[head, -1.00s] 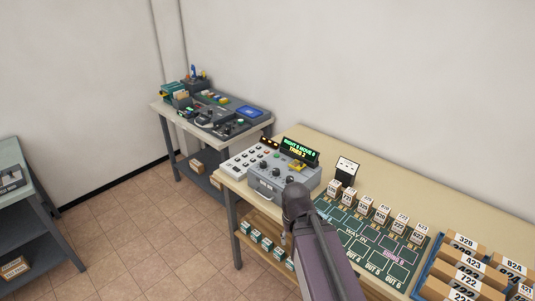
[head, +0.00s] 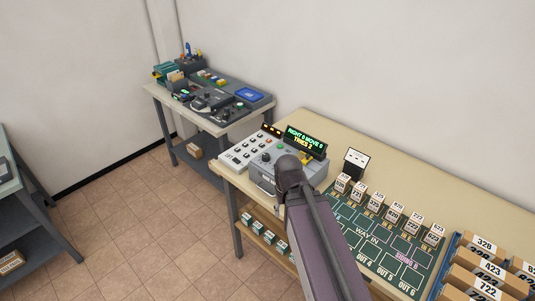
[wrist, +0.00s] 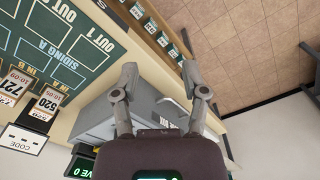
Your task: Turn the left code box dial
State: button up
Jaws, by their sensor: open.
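The code box (head: 262,171) is a grey box on the front left of the beige table. A dark dial (head: 266,157) shows on the left of its top. My arm covers much of the box's right part, so its other dials are hidden or unclear. In the wrist view, the grey code box (wrist: 100,118) lies beyond and between my fingers. My gripper (wrist: 160,82) is open and empty, with its fingers spread wide. I cannot tell whether it touches the box. In the head view, my arm hides most of the gripper.
A lit display (head: 306,141) with green and yellow text stands behind the box. A keypad panel (head: 250,150) is to its left. A green track board (head: 385,243) with small numbered boxes lies to the right. A second table (head: 245,122) stands at the back left.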

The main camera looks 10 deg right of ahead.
jog(key=shift+o, duration=1.7)
jog(key=shift+w, duration=0.25)
notch_tip(320, 180, up, 13)
jog(key=m+p, duration=1.1)
jog(key=p, duration=0.2)
send_over(266, 155)
jog(key=shift+f, duration=0.2)
jog(key=shift+f+b, duration=0.15)
jog(key=shift+b, duration=0.2)
notch_tip(266, 155, down, 14)
jog(key=b, duration=1.3)
jog(key=shift+w+r, duration=0.1)
jog(key=shift+r, duration=0.15)
